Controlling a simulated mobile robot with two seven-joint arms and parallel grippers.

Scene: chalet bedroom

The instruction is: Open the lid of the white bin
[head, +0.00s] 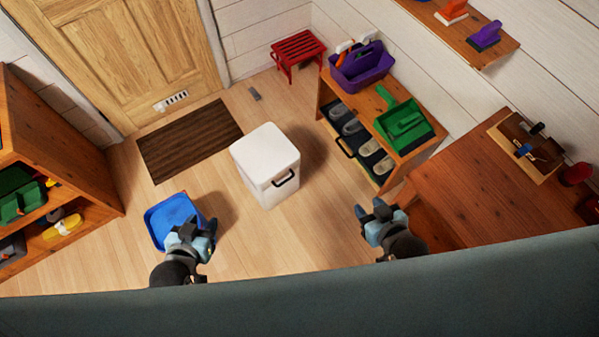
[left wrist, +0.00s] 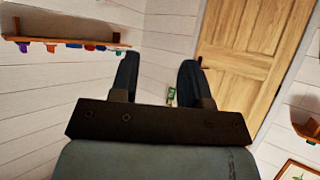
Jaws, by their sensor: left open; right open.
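The white bin (head: 266,160) stands upright on the wooden floor in the middle of the head view. Its white lid (head: 264,147) lies flat on top and looks shut. A black handle (head: 286,178) is on its front right side. My left gripper (head: 195,229) is open and empty, to the lower left of the bin, over a blue bin in the picture. My right gripper (head: 369,212) is open and empty, to the lower right of the bin. Neither touches it. The left wrist view shows the two fingers of my left gripper (left wrist: 160,75) apart, with nothing between them.
A blue bin (head: 161,226) stands at lower left. A shelf (head: 20,225) is at far left. A bench with shoes and a green dustpan (head: 404,126) is at right, next to a wooden table (head: 460,190). A brown mat (head: 190,140) lies by the door. Floor around the white bin is mostly clear.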

